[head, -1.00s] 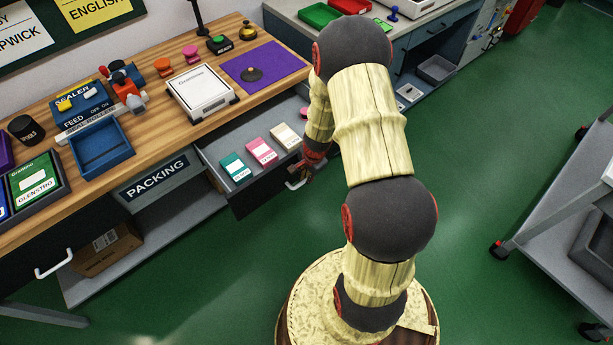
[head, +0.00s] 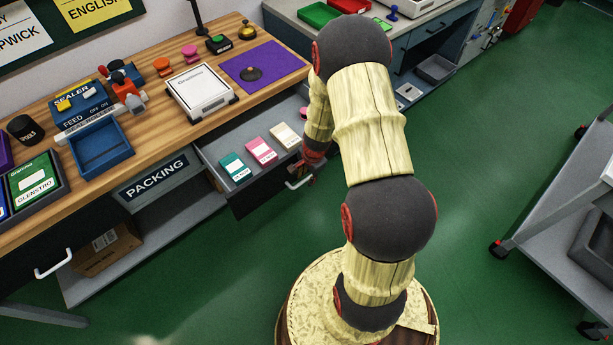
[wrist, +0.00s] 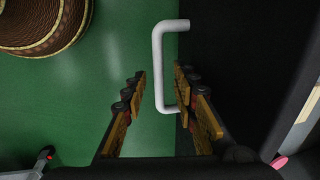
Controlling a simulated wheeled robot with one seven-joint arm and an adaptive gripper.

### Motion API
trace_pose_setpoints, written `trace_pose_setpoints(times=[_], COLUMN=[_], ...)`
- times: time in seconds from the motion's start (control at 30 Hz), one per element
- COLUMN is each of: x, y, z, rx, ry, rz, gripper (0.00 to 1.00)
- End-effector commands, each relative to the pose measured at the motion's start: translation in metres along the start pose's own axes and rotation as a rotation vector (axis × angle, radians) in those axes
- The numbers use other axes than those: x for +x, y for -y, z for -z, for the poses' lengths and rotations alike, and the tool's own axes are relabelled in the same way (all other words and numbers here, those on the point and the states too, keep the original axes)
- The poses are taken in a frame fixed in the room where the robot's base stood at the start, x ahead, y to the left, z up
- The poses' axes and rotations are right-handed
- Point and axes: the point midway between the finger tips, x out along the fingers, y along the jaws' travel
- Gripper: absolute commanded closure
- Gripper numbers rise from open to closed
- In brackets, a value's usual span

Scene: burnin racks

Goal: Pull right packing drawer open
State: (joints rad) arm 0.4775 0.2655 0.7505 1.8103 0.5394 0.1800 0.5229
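The right packing drawer (head: 222,187) stands pulled out from under the wooden bench in the head view, with its dark front facing me. Its white handle (head: 298,183) is partly beside my gripper (head: 313,174). In the wrist view the handle (wrist: 157,65) is a white bar running between the two fingers of my gripper (wrist: 158,88). The fingers are spread, with clear gaps to the bar on the left side. The right finger overlaps the handle's near end, and I cannot tell if it touches. Teal, pink and cream packets (head: 262,151) lie in the drawer.
The bench top (head: 150,130) carries a scale, a sealer and a blue tray. A PACKING sign (head: 156,177) is left of the drawer. Another white handle (head: 54,263) is at the lower left. A grey cart (head: 560,240) stands at right. Green floor between is clear.

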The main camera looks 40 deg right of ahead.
Motion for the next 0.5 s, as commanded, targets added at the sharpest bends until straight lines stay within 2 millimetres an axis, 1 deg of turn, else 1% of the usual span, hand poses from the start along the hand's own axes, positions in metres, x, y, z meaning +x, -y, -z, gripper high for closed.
trace_pose_setpoints(times=[0.17,0.5], x=[-0.017,-0.085], y=[0.001,0.002], z=[0.001,0.001], rx=[-0.001,0.000], ry=[-0.001,-0.002], rz=[0.002,0.005], gripper=[0.71,0.71])
